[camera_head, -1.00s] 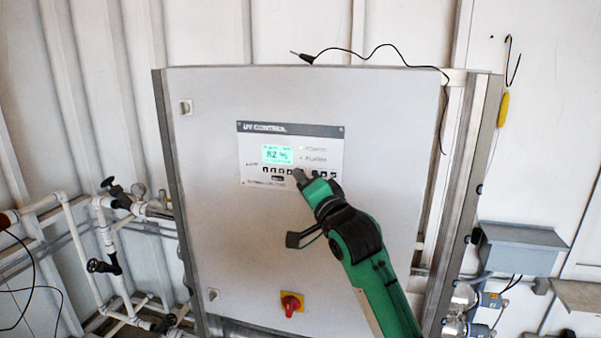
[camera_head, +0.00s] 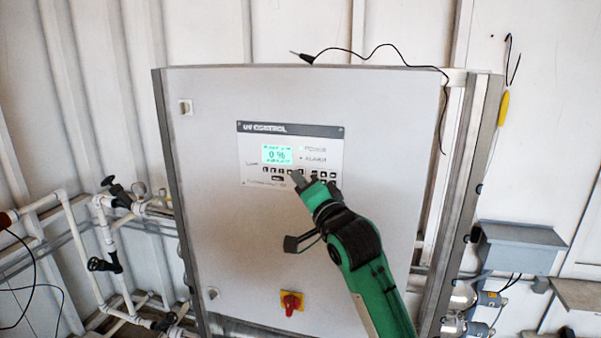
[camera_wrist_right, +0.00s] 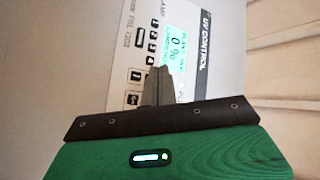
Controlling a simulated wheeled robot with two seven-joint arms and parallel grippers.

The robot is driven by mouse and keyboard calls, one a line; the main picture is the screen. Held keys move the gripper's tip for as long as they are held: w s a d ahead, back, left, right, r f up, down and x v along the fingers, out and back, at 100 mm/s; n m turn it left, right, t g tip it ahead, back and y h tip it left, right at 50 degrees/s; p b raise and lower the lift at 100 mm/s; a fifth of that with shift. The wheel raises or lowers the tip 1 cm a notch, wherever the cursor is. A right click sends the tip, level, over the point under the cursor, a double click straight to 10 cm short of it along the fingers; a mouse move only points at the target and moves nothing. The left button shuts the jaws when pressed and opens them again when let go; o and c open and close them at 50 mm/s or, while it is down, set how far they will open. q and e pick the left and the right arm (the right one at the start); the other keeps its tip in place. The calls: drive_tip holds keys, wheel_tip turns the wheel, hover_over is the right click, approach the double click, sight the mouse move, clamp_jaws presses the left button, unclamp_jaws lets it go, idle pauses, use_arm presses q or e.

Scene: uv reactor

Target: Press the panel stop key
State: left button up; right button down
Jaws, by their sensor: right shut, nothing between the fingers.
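The UV control panel (camera_head: 250,153) is a white plate with a dark title bar on the grey cabinet door. Its lit green display (camera_head: 277,154) reads 0 %. Rows of small dark keys (camera_head: 277,170) run below the display; their labels are too small to tell which is the stop key. My right gripper (camera_head: 296,175) is shut and empty, its tip in front of the key area and hiding some keys. In the right wrist view the shut fingers (camera_wrist_right: 157,72) overlap the panel beside the display; I cannot tell whether they touch it. My left gripper is not in view.
A red rotary switch (camera_head: 291,302) on a yellow plate sits low on the cabinet door (camera_head: 220,240). White pipes with black valves (camera_head: 103,264) stand at the left. A grey box (camera_head: 520,247) is at the right. A black cable (camera_head: 385,47) lies along the cabinet top.

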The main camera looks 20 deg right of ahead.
drive_tip(key=shift+s+a+p, duration=0.3)
drive_tip(key=shift+s+a, duration=0.4)
drive_tip(key=shift+s, duration=0.35)
drive_tip(key=shift+s+a+p, duration=0.3)
drive_tip(key=shift+s+a, duration=0.4)
drive_tip(key=shift+s, duration=0.3)
